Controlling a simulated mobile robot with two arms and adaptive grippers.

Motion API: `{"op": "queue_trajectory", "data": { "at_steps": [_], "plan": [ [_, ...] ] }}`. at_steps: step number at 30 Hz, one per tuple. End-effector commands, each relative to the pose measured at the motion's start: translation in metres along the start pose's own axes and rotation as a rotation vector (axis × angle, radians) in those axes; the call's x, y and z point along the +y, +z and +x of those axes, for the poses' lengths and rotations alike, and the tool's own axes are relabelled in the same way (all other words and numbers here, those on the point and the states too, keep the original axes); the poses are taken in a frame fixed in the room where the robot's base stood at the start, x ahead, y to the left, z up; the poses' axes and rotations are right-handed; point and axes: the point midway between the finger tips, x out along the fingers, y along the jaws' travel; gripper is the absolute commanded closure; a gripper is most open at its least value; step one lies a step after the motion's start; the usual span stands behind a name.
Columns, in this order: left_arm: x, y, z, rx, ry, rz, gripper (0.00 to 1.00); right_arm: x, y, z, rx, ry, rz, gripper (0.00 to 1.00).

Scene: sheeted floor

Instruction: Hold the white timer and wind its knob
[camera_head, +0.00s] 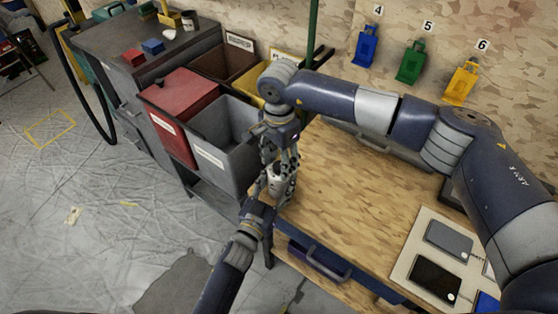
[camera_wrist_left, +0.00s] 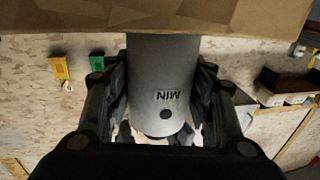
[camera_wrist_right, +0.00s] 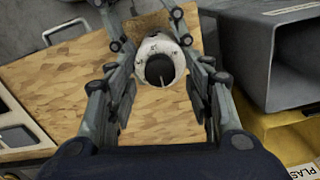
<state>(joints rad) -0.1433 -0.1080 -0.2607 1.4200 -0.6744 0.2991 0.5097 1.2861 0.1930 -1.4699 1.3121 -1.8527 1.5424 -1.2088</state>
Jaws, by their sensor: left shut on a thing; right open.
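The white timer (camera_head: 276,183) is held above the near left corner of the wooden bench. In the left wrist view its cylindrical body (camera_wrist_left: 163,75) shows an upside-down "MIN" mark and lies between the fingers of my left gripper (camera_wrist_left: 165,130), which is shut on it. In the right wrist view I look onto the timer's white face (camera_wrist_right: 158,50) with its dark round knob (camera_wrist_right: 160,70) and a light pointer line. My right gripper (camera_wrist_right: 160,85) is open, with its fingers on either side of the knob and a gap visible. In the head view my right gripper (camera_head: 281,160) points down over the timer.
A grey bin (camera_head: 225,150) and a red bin (camera_head: 178,112) stand close left of the grippers. The wooden bench top (camera_head: 345,190) is mostly clear in the middle. A board with dark panels (camera_head: 436,278) lies at its near right.

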Motion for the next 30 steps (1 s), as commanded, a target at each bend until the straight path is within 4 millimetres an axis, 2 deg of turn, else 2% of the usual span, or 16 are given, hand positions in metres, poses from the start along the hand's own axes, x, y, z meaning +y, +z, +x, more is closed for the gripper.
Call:
{"op": "queue_trajectory", "data": {
  "at_steps": [3,11,12,18,30],
  "plan": [
    [0.0000,0.0004,-0.0001,-0.001,0.000,0.000,0.79,0.0000,0.0005,0.0072,-0.001,0.000,0.000,0.52],
    [0.0000,0.0004,-0.0001,-0.001,0.000,0.000,0.79,-0.0001,0.0004,0.0086,-0.001,-0.001,0.000,0.52],
    [0.0000,0.0004,-0.0001,-0.001,0.000,0.000,0.79,-0.0001,0.0004,0.0085,-0.001,-0.001,0.000,0.54],
    [0.0001,0.0004,-0.0001,-0.001,0.000,0.000,0.79,-0.0001,0.0004,0.0083,-0.001,-0.001,0.000,0.97],
    [0.0001,0.0005,-0.0001,-0.001,0.000,0.000,0.79,-0.0003,0.0003,0.0080,0.000,-0.001,0.046,0.98]
  ]
}}
